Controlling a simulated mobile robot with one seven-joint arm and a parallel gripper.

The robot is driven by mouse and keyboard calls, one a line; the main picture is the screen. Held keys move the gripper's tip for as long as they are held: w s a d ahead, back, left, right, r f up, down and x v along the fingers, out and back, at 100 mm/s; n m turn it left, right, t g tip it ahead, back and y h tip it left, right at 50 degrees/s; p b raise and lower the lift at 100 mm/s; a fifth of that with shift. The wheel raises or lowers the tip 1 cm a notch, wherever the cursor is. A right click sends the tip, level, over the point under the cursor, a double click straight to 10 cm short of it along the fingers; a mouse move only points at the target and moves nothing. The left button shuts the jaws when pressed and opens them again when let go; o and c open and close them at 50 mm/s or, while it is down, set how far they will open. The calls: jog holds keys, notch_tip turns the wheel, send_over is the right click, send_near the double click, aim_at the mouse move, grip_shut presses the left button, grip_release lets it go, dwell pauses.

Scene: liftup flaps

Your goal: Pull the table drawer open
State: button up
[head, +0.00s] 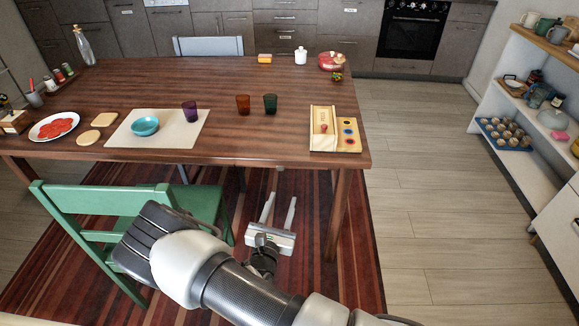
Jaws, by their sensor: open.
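The dark wooden table (240,142) fills the middle of the head view. My gripper (282,197) is in front of and below the table's near edge, right of the green chair. Its two pale fingers are spread apart, point toward the table and hold nothing. They look clear of the table, though the exact gap is hard to judge.
A green chair (130,208) stands close on the left, partly behind my arm. A light wooden box (323,115), cups, a bowl (145,126) on a placemat and a plate (40,134) are on the table. Shelves (510,85) stand at right; the floor between is clear.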

notch_tip(320, 180, down, 3)
jog(key=a+n+y, duration=0.2)
jog(key=n+y, duration=0.1)
jog(key=b, duration=0.3)
send_near(280, 168)
jog(key=w, duration=0.7)
jog(key=shift+w+d+f, duration=0.2)
jog(key=shift+w, duration=0.2)
grip_shut()
